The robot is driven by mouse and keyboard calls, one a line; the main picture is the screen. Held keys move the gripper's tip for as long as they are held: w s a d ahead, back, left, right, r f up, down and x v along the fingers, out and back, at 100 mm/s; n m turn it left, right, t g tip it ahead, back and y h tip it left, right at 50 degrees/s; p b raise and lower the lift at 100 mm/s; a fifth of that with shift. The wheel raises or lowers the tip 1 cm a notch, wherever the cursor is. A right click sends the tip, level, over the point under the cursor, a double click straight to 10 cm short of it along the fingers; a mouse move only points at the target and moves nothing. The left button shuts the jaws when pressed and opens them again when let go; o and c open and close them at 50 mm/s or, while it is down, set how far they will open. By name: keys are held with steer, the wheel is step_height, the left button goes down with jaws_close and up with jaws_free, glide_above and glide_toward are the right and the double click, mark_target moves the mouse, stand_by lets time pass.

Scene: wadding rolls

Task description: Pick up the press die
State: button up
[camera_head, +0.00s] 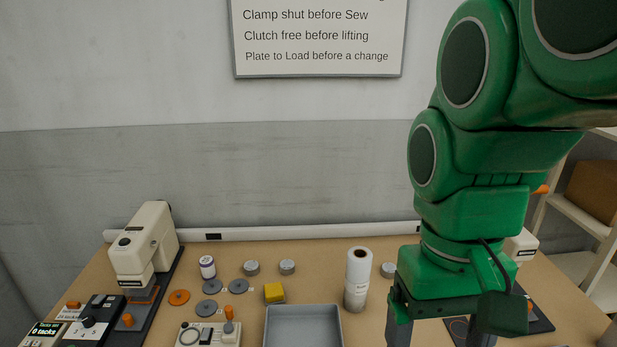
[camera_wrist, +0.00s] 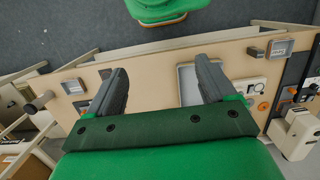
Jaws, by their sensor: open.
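I cannot tell for certain which item is the press die. Small candidates on the table in the head view are the yellow block (camera_head: 274,293), the short grey cylinders (camera_head: 251,268) (camera_head: 287,267) and the flat grey discs (camera_head: 207,307). My gripper (camera_head: 442,330) is at the right of the head view, fingers pointing down, apart from all these. In the wrist view my gripper (camera_wrist: 160,88) is open, with nothing between its fingers. My arm hides part of the table's right side.
A grey tray (camera_head: 303,308) lies at the front middle. An upright white roll (camera_head: 357,272) stands between it and my gripper. A cream machine (camera_head: 142,242) stands at the left, near a black control box (camera_head: 96,315). A white control box (camera_head: 205,335) is left of the tray.

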steer(key=w+d+r+n+h, duration=0.2)
steer(key=w+d+n, duration=0.15)
steer(key=w, duration=0.75)
steer(key=w+d+r+n+h, duration=0.2)
steer(key=w+d+r, duration=0.15)
steer(key=w, duration=0.65)
steer(key=w+d+r+n+h, duration=0.2)
steer(key=w+d+n, duration=0.15)
steer(key=w, duration=0.75)
steer(key=w+a+f+n+h, duration=0.1)
steer(key=w+f+n+h, duration=0.2)
steer(key=w, duration=0.9)
steer(key=w+a+f+n+h, duration=0.1)
steer(key=w+f+n+h, duration=0.2)
steer(key=w, duration=1)
steer(key=shift+w+n+h, duration=0.2)
steer(key=shift+n+h, duration=0.4)
steer(key=shift+h, duration=0.1)
steer(key=shift+w, duration=0.1)
steer(key=shift+f, duration=0.15)
